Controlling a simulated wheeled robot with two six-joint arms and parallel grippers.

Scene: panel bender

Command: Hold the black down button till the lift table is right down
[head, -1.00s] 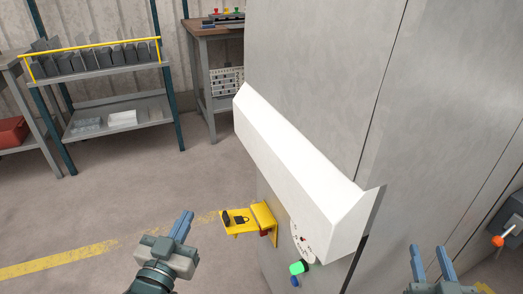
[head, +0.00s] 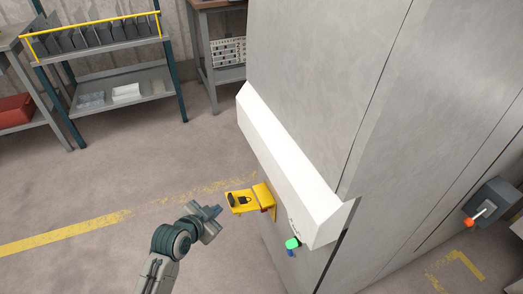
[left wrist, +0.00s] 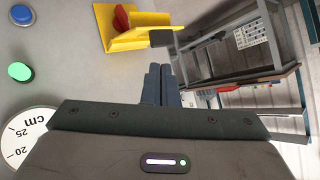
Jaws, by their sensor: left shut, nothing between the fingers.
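My left gripper (head: 214,211) is shut and empty, just left of the yellow bracket on the grey machine. Its two fingers (left wrist: 161,85) lie side by side in the left wrist view. A green button (head: 292,243) with a blue button (head: 291,253) below it sits on the machine side, under the white ledge. The left wrist view also shows the green button (left wrist: 19,71), the blue button (left wrist: 22,15) and a round centimetre scale (left wrist: 22,135). I cannot make out a black down button or the lift table. My right gripper is out of view.
The yellow bracket (head: 264,197) sticks out from the machine, with a red part (left wrist: 121,18) behind it. The white ledge (head: 290,165) overhangs the buttons. A grey box with an orange-tipped lever (head: 470,222) is at the right.

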